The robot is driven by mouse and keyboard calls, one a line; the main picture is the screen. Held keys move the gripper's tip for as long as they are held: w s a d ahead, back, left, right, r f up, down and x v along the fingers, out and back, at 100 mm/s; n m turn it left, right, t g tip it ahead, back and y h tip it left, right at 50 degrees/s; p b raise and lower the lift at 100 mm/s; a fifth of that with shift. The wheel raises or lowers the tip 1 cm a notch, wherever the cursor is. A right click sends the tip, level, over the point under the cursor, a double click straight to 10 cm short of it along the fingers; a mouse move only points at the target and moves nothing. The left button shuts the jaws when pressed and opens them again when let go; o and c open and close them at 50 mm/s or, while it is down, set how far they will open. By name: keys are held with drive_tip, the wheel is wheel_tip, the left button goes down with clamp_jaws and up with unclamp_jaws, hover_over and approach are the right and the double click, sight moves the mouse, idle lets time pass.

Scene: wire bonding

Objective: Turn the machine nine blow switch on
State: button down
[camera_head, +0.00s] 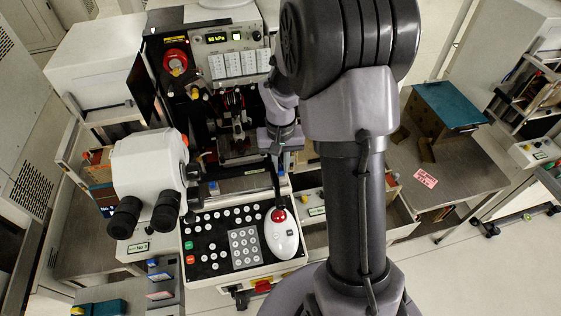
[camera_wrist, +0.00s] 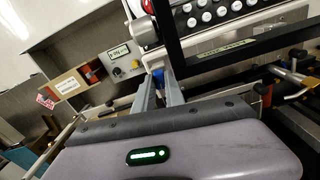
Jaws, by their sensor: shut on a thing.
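The bonding machine (camera_head: 236,58) stands at the back centre, with a lit "58 kPa" display on its upper panel. My gripper (camera_head: 283,164) is in front of its work area, partly hidden by my arm. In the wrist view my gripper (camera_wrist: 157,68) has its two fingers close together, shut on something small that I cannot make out. A small control panel (camera_wrist: 124,62) with a label plate, a black knob and a yellow part lies left of the fingertips. It also shows in the head view (camera_head: 314,212). I cannot tell which control is the blow switch.
A white microscope head (camera_head: 150,165) stands left of my gripper. A button keyboard (camera_head: 205,240) and a white mouse-like controller (camera_head: 281,240) are in front. A red knob (camera_head: 175,61) is at the upper left. A table (camera_head: 455,180) with a teal-topped box (camera_head: 448,105) is at right.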

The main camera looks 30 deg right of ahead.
sight(281, 167)
drive_tip(key=shift+r+n, duration=0.1)
drive_tip(key=shift+n, duration=0.6)
drive_tip(key=c, duration=1.4)
unclamp_jaws()
wheel_tip(281, 167, up, 17)
drive_tip(key=p, duration=0.5)
drive_tip(key=shift+r, duration=0.15)
